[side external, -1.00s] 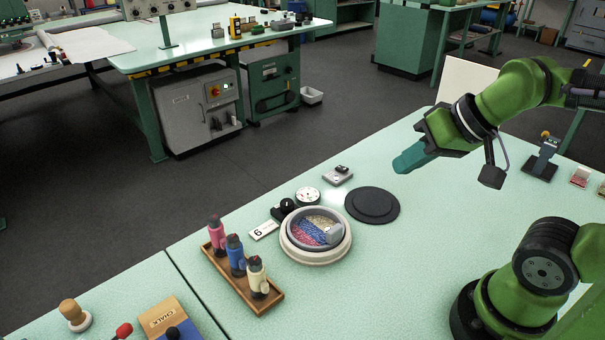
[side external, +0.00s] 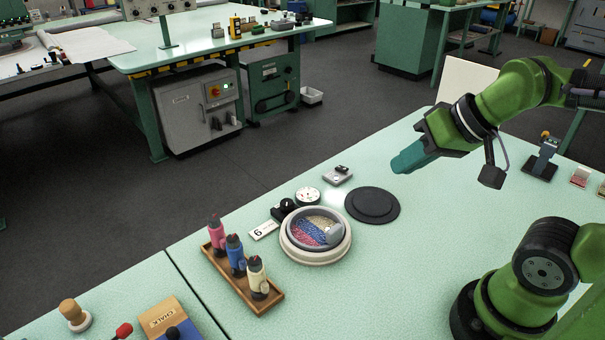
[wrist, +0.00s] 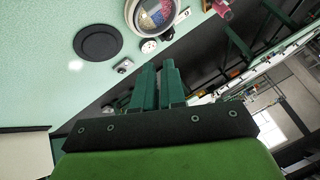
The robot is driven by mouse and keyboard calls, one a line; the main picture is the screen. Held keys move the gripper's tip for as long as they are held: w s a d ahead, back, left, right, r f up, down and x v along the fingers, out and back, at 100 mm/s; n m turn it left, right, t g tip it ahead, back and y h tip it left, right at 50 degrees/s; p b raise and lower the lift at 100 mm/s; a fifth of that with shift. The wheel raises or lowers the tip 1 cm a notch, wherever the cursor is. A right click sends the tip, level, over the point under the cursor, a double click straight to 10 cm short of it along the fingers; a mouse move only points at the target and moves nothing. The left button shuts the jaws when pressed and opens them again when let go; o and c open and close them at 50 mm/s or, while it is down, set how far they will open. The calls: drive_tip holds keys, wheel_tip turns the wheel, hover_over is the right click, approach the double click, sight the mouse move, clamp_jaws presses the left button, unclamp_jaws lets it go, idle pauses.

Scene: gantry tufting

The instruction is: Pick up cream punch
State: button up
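The cream punch (side external: 257,272) stands upright at the near right end of a wooden tray (side external: 269,303) in the side view. A blue punch (side external: 235,252) and a pink punch (side external: 216,232) stand behind it in the same tray. My gripper (side external: 396,165) is in the air above the bench, well to the right of the tray and far from the punch. In the wrist view its teal fingers (wrist: 160,68) lie close together with nothing visible between them. The cream punch is not visible in the wrist view; a pink piece (wrist: 222,9) shows at its top edge.
A round bowl (side external: 316,257) with coloured bits stands right of the tray. A card marked 6 (side external: 264,230), a black disc (side external: 372,205) and a small grey device (side external: 337,176) are nearby. A chalk box (side external: 171,317) and a wooden-handled stamp (side external: 74,314) stand at lower left.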

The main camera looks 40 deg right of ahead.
drive_tip(key=o, duration=0.9)
drive_tip(key=n+g+h, duration=0.2)
drive_tip(key=n+g, duration=0.4)
drive_tip(key=g, duration=0.1)
hover_over(257, 275)
drive_tip(key=w, duration=0.1)
wheel_tip(257, 275, down, 4)
drive_tip(key=f, duration=1.1)
drive_tip(key=shift+s+d+f, duration=0.1)
drive_tip(key=shift+d+f, duration=0.1)
drive_tip(key=shift+d, duration=0.1)
drive_tip(key=shift+w+f, duration=0.15)
drive_tip(key=shift+f, duration=1.2)
drive_tip(key=shift+w+f, duration=0.1)
drive_tip(key=shift+f, duration=1.25)
